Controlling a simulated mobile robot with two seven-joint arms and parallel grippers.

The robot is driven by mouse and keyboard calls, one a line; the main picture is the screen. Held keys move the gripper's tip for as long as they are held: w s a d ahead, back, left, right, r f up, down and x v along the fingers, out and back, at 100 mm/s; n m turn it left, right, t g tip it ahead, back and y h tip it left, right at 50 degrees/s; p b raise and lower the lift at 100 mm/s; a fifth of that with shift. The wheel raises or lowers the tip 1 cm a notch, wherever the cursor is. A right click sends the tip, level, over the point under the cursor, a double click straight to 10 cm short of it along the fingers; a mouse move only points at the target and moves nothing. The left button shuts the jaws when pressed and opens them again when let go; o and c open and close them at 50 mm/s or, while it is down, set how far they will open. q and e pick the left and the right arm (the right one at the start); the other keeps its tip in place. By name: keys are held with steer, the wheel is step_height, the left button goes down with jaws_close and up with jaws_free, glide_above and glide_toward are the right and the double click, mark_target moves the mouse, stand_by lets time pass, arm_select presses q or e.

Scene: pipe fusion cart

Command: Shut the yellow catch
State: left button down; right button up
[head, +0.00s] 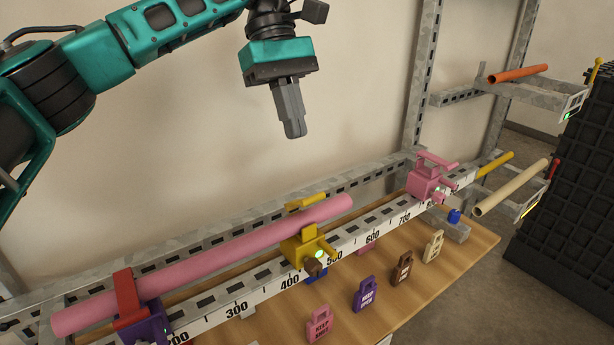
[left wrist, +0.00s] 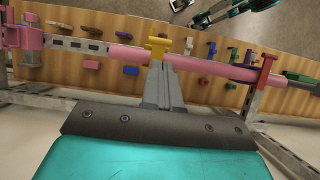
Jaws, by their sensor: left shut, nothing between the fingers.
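The yellow clamp (head: 303,250) sits on the numbered rail near the 400 to 500 marks. Its yellow catch (head: 307,203) stands up with a crosspiece at the top, by the pink pipe (head: 220,246); it does not appear folded down over the pipe. The catch also shows in the left wrist view (left wrist: 159,41), just past the fingertips. My left gripper (head: 294,134) is shut and empty, pointing down, above and apart from the catch.
A purple clamp with a red catch (head: 127,292) is at the pipe's left end. A pink clamp (head: 425,184) stands farther right. Several tags, including a purple one (head: 364,294), stand on the wooden table (head: 455,262). A metal rack with pipes and a black crate stack (head: 570,190) are at right.

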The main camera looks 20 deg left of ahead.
mark_target(302, 203)
arm_select(q)
steer(key=x, duration=0.7)
steer(key=shift+f, duration=0.25)
steer(key=shift+s+d+f, duration=0.15)
steer(key=shift+d+f, duration=0.05)
steer(key=shift+f, duration=0.25)
steer(key=shift+d, duration=0.15)
